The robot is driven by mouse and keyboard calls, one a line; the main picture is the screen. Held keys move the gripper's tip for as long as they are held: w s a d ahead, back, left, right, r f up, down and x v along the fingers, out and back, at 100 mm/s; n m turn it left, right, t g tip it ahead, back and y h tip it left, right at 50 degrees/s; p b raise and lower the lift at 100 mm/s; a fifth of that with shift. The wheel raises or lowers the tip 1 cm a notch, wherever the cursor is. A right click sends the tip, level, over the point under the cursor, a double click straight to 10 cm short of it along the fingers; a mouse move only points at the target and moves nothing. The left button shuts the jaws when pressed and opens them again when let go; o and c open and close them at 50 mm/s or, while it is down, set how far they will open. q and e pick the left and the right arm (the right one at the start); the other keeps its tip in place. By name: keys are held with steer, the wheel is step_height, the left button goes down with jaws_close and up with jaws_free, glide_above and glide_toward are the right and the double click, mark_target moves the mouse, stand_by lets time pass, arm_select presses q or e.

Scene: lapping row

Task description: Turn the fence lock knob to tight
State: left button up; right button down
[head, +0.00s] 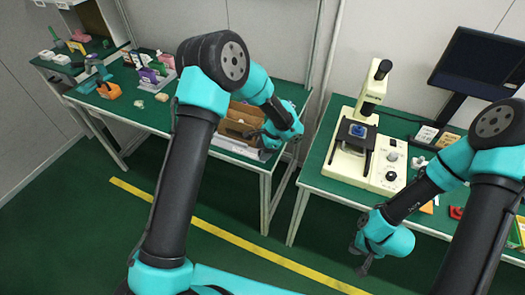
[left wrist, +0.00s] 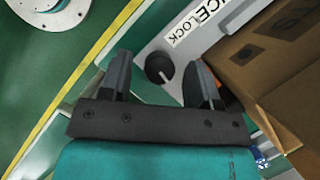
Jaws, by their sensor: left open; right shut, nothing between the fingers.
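The fence lock knob (left wrist: 159,69) is round and black with a small pale mark, on a grey panel under a partly cut-off label (left wrist: 186,24) reading "LOCK". In the left wrist view my left gripper (left wrist: 159,62) is open, one finger on each side of the knob; I cannot tell whether they touch it. In the head view my left gripper (head: 262,138) is at the right end of the left bench, and my arm hides the knob. My right gripper (head: 360,260) is shut and empty, low in front of the right bench.
A cardboard box (left wrist: 285,55) stands close beside the right finger; it also shows in the head view (head: 238,112). A cream microscope-like machine (head: 348,160) and a dark monitor (head: 478,60) stand on the right bench. A gap separates the benches.

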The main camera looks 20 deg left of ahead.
arm_select(q)
steer(key=shift+f, duration=0.15)
steer(key=shift+c, duration=0.2)
steer(key=c, duration=0.9)
steer(key=shift+o, duration=0.2)
steer(key=shift+s+m, duration=0.1)
steer(key=shift+m, duration=0.3)
steer(key=m+t, duration=0.1)
steer(key=m, duration=0.1)
steer(key=m+t, duration=0.1)
steer(key=m, duration=0.2)
steer(key=shift+s+y, duration=0.1)
steer(key=shift+y, duration=0.2)
steer(key=m+t, duration=0.2)
steer(key=m, duration=0.4)
steer(key=shift+a, duration=0.1)
steer(key=shift+m, duration=0.3)
